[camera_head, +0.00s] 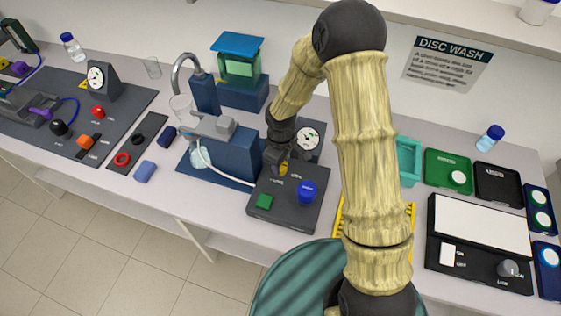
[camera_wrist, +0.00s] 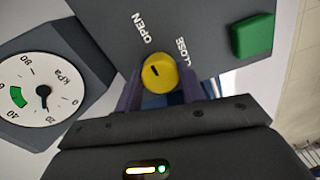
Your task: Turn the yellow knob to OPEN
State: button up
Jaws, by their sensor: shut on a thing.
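The yellow knob (camera_wrist: 160,72) sits on a dark control panel (camera_head: 285,218). In the wrist view the OPEN label (camera_wrist: 146,34) is above and left of it, and the CLOSE label (camera_wrist: 186,52) above and right. A short black mark on its face lies slightly left of centre, tilted; I cannot tell its exact setting. My gripper (camera_wrist: 160,88) has its purple fingers on either side of the knob, shut on it. In the head view the knob (camera_head: 283,169) is partly hidden by my gripper (camera_head: 277,160).
A green button (camera_head: 264,201) and a blue knob (camera_head: 307,191) are on the same panel. A kPa gauge (camera_wrist: 43,91) stands beside it, its needle near 20. A blue pump-like block (camera_head: 235,155) with a tap is at left. Trays and a light panel (camera_head: 480,226) are at right.

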jog(key=shift+w, duration=0.1)
jog(key=o, duration=1)
jog(key=shift+r, duration=0.15)
notch_tip(320, 180, up, 17)
jog(key=shift+r+b, duration=0.1)
jog(key=shift+b, duration=0.95)
jog(key=s+d+m+t, duration=0.1)
jog(key=s+d+m, duration=0.3)
jog(key=s+d+f+m, duration=0.1)
jog(key=s+d+m, duration=0.2)
jog(key=s+d, duration=0.1)
jog(key=s+d+m+t, duration=0.1)
jog(key=s+d+m, duration=0.3)
jog(key=d, duration=0.1)
jog(key=shift+s+d+f+m+t, duration=0.3)
jog(key=shift+s+f, duration=0.1)
